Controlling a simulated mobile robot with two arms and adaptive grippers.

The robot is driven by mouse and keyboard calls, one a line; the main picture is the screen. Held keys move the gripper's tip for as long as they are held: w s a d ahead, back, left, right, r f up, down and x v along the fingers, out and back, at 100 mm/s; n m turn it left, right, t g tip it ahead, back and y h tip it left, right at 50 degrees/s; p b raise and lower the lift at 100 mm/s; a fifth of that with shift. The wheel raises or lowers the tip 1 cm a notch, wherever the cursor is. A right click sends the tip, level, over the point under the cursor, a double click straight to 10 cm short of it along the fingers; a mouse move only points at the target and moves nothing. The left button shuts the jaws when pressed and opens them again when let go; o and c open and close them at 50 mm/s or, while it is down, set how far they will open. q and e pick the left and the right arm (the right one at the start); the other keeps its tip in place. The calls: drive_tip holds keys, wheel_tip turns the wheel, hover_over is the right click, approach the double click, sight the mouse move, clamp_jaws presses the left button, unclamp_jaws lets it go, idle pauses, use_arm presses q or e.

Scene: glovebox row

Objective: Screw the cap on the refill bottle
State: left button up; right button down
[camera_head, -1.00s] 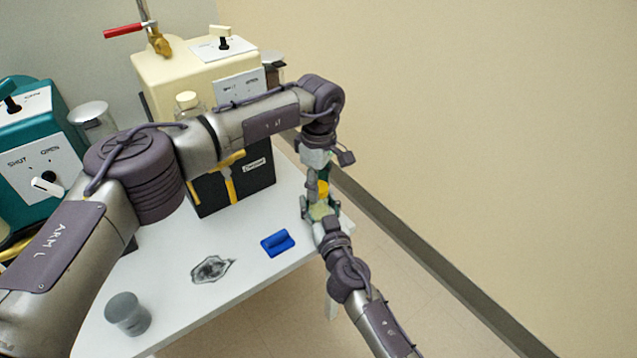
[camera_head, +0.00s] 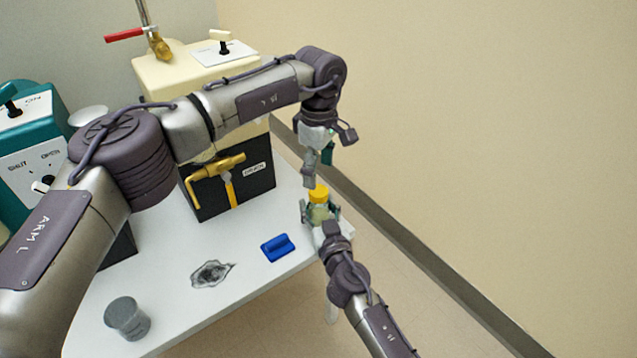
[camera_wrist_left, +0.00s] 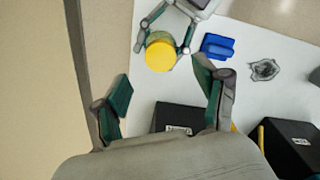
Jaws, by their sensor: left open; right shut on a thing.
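The refill bottle (camera_head: 318,213) is a small pale bottle, upright in the jaws of my right gripper (camera_head: 320,215) near the table's right edge. The yellow cap (camera_head: 318,193) sits on top of the bottle; how tightly it is seated cannot be told. In the left wrist view the cap (camera_wrist_left: 160,54) hides most of the bottle, and the right gripper's fingers (camera_wrist_left: 163,38) show around it. My left gripper (camera_head: 318,170) is open and empty, above the cap and apart from it. Its spread fingers also show in the left wrist view (camera_wrist_left: 163,85).
A blue block-like object (camera_head: 277,248) and a dark stain (camera_head: 212,273) are on the white table (camera_head: 170,285). A grey cup (camera_head: 127,318) stands at the front left. A black box (camera_head: 250,185), a cream unit (camera_head: 180,80) and a teal unit (camera_head: 30,140) stand behind.

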use_arm(q)
wheel_tip(320, 180, up, 6)
drive_tip(key=shift+r, duration=0.15)
use_arm(e)
drive_tip(key=shift+c, duration=1.4)
unclamp_jaws()
drive_tip(key=shift+s, duration=0.1)
drive_tip(key=v, duration=1.1)
drive_tip(key=shift+s, duration=0.35)
drive_tip(key=shift+d, duration=0.15)
